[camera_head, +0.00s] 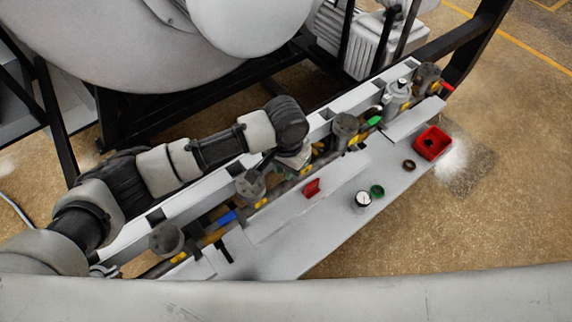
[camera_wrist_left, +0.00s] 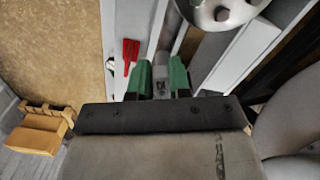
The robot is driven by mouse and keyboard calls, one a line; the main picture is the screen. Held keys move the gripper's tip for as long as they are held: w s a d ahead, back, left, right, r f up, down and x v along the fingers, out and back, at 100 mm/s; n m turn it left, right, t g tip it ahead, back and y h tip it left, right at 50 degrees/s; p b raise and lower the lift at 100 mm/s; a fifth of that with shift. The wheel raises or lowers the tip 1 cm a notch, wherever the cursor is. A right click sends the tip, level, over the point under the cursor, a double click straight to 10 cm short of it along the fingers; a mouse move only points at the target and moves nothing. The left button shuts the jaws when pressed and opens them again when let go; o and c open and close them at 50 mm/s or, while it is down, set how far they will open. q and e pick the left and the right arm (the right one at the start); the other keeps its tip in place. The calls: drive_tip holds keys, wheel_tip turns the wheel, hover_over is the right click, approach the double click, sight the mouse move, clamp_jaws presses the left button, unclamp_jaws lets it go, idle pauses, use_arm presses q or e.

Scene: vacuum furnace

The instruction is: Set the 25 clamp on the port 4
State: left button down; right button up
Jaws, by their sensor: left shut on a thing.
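My left gripper (camera_head: 298,164) hangs over the middle of the pipe rail in the head view, between two dark round port fittings. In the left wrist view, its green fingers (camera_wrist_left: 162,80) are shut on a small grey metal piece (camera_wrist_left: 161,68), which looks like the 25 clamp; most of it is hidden. A round grey flange (camera_wrist_left: 222,10) is just ahead and to the right of the fingers, apart from them. Port fittings (camera_head: 250,184) and (camera_head: 345,125) stand along the rail; I cannot read which is port 4. My right gripper is not in view.
On the light shelf (camera_head: 300,255) are a red bracket (camera_head: 312,188), a round gauge (camera_head: 363,199), a green ring (camera_head: 377,191), a dark ring (camera_head: 409,165) and a red box (camera_head: 432,143). The large vessel (camera_head: 140,45) and black frame bars stand behind. The shelf's near part is bare.

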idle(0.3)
use_arm(q)
drive_tip(key=c, duration=1)
unclamp_jaws()
wheel_tip(320, 180, up, 11)
drive_tip(key=shift+f+b, duration=0.1)
drive_tip(key=shift+b, duration=0.85)
